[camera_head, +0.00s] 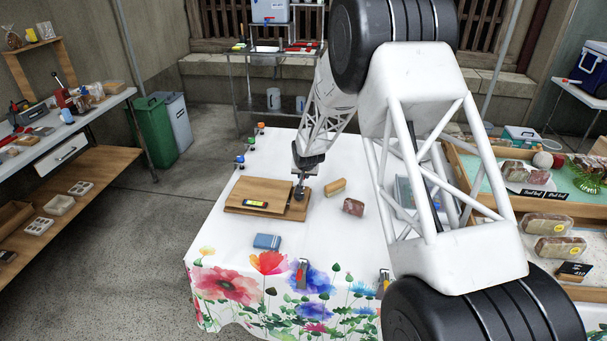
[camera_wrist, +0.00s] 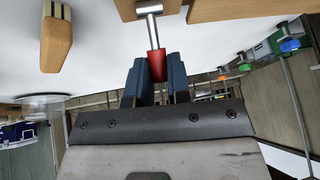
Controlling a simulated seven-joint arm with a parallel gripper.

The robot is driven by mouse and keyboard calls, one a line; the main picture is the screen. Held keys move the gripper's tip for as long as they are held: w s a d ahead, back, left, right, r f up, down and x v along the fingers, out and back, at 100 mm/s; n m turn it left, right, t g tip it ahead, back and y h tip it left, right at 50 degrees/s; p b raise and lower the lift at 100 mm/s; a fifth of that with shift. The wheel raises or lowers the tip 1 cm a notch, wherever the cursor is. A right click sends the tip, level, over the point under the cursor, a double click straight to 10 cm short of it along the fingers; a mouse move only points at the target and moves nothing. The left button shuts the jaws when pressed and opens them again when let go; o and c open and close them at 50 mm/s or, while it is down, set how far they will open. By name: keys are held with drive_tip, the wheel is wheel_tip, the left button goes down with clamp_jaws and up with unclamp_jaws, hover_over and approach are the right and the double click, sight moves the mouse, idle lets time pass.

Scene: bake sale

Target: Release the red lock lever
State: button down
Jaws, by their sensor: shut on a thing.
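The red lock lever (camera_wrist: 157,64) shows in the wrist view as a red grip on a bright metal rod. The rod joins a wooden piece at the top of that view. My gripper (camera_wrist: 157,74) has its two blue fingers on either side of the red grip and is shut on it. In the head view my gripper (camera_head: 300,190) is at the right end of a wooden board (camera_head: 240,190) on the white table. There the lever is mostly hidden by my gripper.
A yellow-marked bar (camera_head: 255,203) lies on the board. A wooden block (camera_head: 335,187), a wrapped loaf (camera_head: 353,207) and a blue box (camera_head: 267,241) lie nearby on the flowered tablecloth (camera_head: 225,275). Several coloured knobs (camera_head: 239,161) line the left edge. Bread trays stand at the right.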

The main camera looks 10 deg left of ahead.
idle(0.4)
drive_tip(key=c, duration=1.1)
unclamp_jaws()
drive_tip(key=shift+r, duration=0.15)
drive_tip(key=shift+v, duration=3.85)
